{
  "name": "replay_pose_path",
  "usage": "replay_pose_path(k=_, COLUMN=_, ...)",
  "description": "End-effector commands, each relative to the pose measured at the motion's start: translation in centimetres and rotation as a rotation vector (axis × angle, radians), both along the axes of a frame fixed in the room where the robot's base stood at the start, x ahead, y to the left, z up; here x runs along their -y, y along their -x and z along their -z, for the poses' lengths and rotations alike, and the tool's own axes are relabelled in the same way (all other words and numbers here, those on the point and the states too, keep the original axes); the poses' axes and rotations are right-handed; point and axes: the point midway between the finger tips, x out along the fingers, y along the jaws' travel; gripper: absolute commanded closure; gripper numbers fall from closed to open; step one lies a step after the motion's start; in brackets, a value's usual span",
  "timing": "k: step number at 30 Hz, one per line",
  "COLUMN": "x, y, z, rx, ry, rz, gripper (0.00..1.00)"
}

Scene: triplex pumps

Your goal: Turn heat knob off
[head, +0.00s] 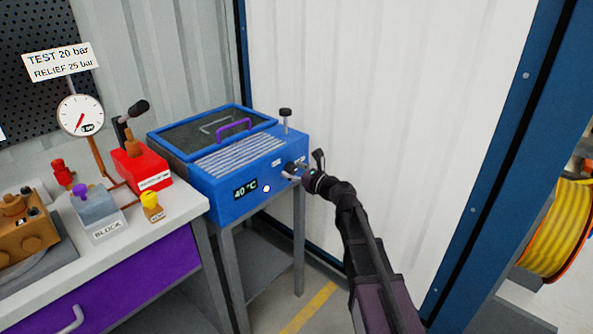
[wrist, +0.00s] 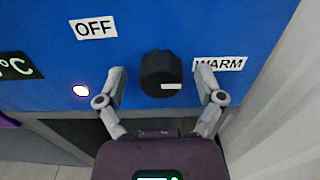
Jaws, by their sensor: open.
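The black heat knob (wrist: 161,72) is on the front of the blue heater box (head: 229,209). In the wrist view it sits between an OFF label (wrist: 93,28) on the left and a WARM label (wrist: 219,64) on the right. A white mark on the knob lies at its lower right, and its exact pointing is hard to tell. My gripper (wrist: 163,84) is open, with one finger on each side of the knob and visible gaps to it. In the head view my gripper (head: 292,172) is at the box's front right and largely hides the knob.
The box shows a 40 °C display (head: 245,189) and a lit white lamp (head: 266,188). A purple handle (head: 233,125) is on its lid, and a black-topped post (head: 285,117) stands at its back right. A workbench (head: 165,226) with pump parts is at the left. A white wall is behind.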

Motion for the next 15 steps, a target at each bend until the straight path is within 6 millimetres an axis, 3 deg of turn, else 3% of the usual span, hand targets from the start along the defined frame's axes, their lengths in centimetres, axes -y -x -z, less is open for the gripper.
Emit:
replay_pose_path(k=1, x=0.0, y=0.0, z=0.0, rx=0.0, ry=0.0, rz=0.0, gripper=0.13)
replay_pose_path(k=2, x=0.0, y=0.0, z=0.0, rx=0.0, ry=0.0, rz=0.0, gripper=0.22)
replay_pose_path(k=9, x=0.0, y=0.0, z=0.0, rx=0.0, ry=0.0, rz=0.0, gripper=0.94)
replay_pose_path(k=11, x=0.0, y=0.0, z=0.0, rx=0.0, ry=0.0, rz=-0.001, gripper=0.95)
replay_pose_path(k=12, x=1.3, y=0.0, z=0.0, rx=0.0, ry=0.0, rz=0.003, gripper=0.95)
replay_pose_path(k=15, x=0.5, y=0.0, z=0.0, rx=0.002, ry=0.001, rz=0.003, gripper=0.95)
